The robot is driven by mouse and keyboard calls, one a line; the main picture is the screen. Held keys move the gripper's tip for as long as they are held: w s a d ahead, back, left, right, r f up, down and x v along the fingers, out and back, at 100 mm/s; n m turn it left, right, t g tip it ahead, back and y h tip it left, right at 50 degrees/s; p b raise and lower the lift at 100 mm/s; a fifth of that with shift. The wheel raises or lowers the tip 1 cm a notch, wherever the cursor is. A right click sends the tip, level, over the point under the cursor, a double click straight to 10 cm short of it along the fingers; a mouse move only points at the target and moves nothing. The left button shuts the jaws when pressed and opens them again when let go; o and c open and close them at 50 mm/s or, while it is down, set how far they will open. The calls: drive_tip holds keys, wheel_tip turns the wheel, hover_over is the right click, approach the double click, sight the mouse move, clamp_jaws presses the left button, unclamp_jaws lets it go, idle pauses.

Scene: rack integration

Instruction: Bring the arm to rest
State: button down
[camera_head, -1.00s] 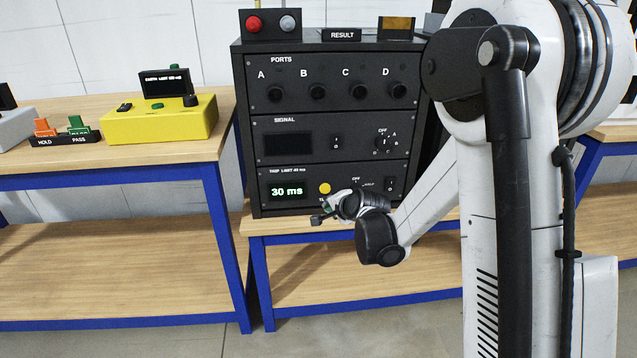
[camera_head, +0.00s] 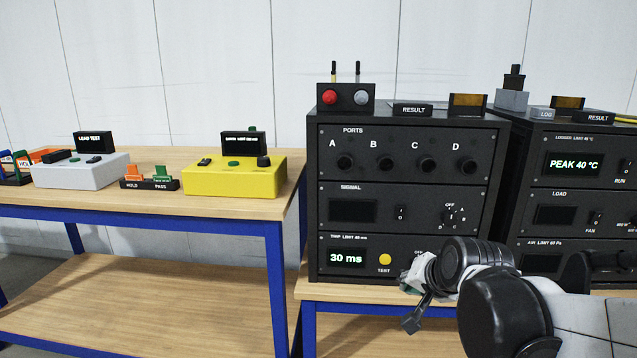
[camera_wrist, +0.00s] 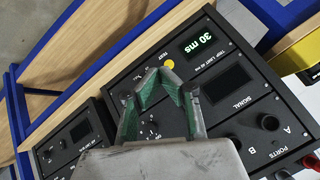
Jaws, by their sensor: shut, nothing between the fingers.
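My gripper (camera_head: 413,318) is low at the right of the head view, in front of the lower right part of the black rack (camera_head: 498,215). In the wrist view my gripper (camera_wrist: 158,78) shows its grey fingers with green pads brought together, with nothing between them. Behind the fingers the rack's front panel (camera_wrist: 215,85) appears turned, with the 30 ms display (camera_wrist: 198,43) and the yellow test button (camera_wrist: 168,64). My arm covers part of the rack's lowest panel in the head view. Whether the fingers touch the panel cannot be told.
A second black rack (camera_head: 570,190) stands close on the right, partly behind my arm. A yellow box (camera_head: 235,182), a grey box (camera_head: 80,172) and a hold/pass holder (camera_head: 150,184) sit on the left table (camera_head: 150,212). A red and grey button box (camera_head: 345,98) tops the first rack.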

drive_tip(key=s+d+n+g+h, duration=0.15)
drive_tip(key=s+n, duration=0.45)
drive_tip(key=s, duration=1.4)
wheel_tip(320, 180, up, 13)
drive_tip(key=p, duration=1.3)
drive_tip(key=shift+w, duration=0.15)
drive_tip(key=shift+a, duration=0.1)
